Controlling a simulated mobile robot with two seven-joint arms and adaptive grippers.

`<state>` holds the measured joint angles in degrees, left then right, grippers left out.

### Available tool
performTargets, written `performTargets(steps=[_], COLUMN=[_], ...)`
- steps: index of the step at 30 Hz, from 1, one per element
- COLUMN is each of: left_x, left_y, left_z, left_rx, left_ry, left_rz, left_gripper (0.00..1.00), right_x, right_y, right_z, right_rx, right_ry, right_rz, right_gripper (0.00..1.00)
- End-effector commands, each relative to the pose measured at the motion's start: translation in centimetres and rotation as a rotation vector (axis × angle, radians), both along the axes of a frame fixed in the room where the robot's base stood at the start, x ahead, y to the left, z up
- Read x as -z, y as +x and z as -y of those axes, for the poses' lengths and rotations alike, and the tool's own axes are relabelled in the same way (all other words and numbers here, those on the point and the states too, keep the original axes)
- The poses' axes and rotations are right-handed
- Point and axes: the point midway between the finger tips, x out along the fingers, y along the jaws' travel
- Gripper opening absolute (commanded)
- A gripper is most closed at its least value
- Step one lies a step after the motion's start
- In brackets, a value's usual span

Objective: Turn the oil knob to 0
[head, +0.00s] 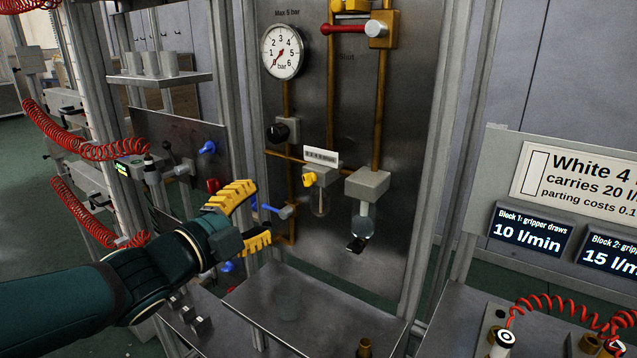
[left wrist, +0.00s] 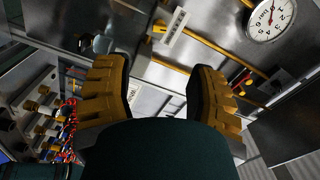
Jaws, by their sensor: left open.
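A small yellow knob (head: 309,180), which looks like the oil knob, sits on the grey block of a glass-bowled unit, under a white scale strip (head: 321,157). The strip's marks are too small to read. The knob (left wrist: 159,27) and strip (left wrist: 177,22) also show at the top of the left wrist view. My left gripper (head: 260,212) is open and empty, left of and a little below the knob, apart from it. Its two yellow fingers (left wrist: 157,75) stand wide apart in the left wrist view. My right gripper is not in view.
A blue-handled valve (head: 283,211) lies close to the gripper's fingers. A black regulator knob (head: 277,132) and a pressure gauge (head: 282,51) are above. A second glass-bowled unit (head: 366,187) stands at the right.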

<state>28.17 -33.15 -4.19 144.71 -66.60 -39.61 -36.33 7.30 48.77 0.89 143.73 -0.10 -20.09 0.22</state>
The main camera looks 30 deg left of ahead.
Motion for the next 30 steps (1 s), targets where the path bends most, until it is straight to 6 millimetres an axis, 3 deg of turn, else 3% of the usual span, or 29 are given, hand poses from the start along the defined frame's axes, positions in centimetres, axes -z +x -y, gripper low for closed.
performTargets(steps=[5,18,24,30], left_x=[0.3,0.3,0.2,0.1], left_y=[2.3,10.6,12.8,13.5], left_z=[0.1,0.8,1.0,1.0], left_rx=[0.000,0.001,0.000,-0.001], left_ry=[-0.003,-0.006,-0.006,-0.006], left_rz=[-0.005,-0.003,-0.003,-0.002], left_gripper=[0.56,0.56,0.56,0.56], right_x=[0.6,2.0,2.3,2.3], right_y=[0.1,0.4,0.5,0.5], right_z=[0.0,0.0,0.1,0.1], right_rx=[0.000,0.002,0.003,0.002], right_ry=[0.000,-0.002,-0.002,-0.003], right_rz=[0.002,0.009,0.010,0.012], right_gripper=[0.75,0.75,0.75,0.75])
